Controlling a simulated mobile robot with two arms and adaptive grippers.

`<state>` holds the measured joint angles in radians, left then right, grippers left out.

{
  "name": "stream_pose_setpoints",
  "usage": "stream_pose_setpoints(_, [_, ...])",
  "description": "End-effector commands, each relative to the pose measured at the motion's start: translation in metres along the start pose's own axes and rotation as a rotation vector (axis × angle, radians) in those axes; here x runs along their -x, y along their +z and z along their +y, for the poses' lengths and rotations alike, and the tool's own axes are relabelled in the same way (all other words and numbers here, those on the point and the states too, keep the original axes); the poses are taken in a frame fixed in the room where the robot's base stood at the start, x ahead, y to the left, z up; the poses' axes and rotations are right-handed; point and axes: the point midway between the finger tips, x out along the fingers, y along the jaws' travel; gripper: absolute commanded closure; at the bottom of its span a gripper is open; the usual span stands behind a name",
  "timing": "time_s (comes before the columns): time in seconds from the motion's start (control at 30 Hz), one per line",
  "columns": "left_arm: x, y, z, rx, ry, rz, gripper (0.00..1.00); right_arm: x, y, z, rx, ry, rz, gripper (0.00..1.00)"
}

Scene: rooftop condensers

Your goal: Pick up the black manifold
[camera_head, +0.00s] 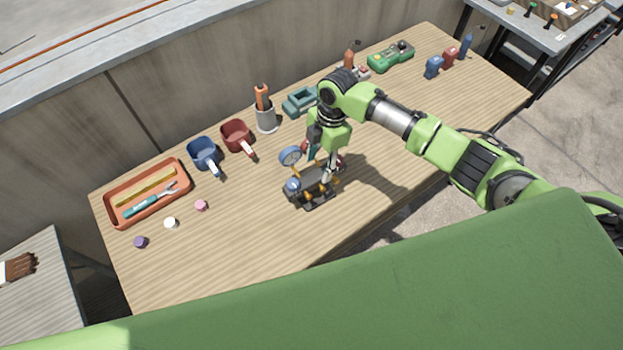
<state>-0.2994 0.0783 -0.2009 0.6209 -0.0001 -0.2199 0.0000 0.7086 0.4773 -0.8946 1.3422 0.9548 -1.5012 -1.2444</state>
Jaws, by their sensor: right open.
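The black manifold (316,196) lies on the wooden table (255,225) near the table's middle. It has a round gauge (290,156) and a blue knob (292,185) on its left side, with some yellow-orange fittings. My right gripper (331,178) points down right over the manifold, with its fingers open. The gripper and wrist hide part of the manifold's back, and I cannot tell whether the fingers touch it. My left gripper is out of view.
An orange tray (117,215) with tools sits at the left. Blue (204,153) and red (237,136) jugs, a grey cup (267,121) and a green device (390,57) line the back. Small caps (170,223) lie front left. The table's front middle is clear.

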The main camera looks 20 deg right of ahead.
Motion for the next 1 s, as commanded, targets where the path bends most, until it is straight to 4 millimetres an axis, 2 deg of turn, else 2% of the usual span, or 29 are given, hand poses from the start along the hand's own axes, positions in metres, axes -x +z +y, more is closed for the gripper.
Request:
stream_pose_setpoints(0.03, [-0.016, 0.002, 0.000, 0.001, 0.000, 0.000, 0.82, -0.017, 0.001, 0.000, 0.001, 0.000, 0.000, 0.53])
stream_pose_setpoints(0.13, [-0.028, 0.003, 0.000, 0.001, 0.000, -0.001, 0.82, -0.030, 0.001, 0.000, 0.000, 0.000, 0.000, 0.53])
stream_pose_setpoints(0.43, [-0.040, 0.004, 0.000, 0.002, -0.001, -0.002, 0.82, -0.044, 0.000, -0.001, 0.000, 0.000, 0.000, 0.53])
stream_pose_setpoints(0.8, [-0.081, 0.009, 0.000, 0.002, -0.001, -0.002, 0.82, -0.088, -0.002, -0.004, 0.000, 0.001, -0.001, 0.53])
stream_pose_setpoints(1.0, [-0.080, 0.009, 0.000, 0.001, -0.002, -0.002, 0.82, -0.087, -0.003, -0.005, 0.000, 0.001, -0.001, 0.53])
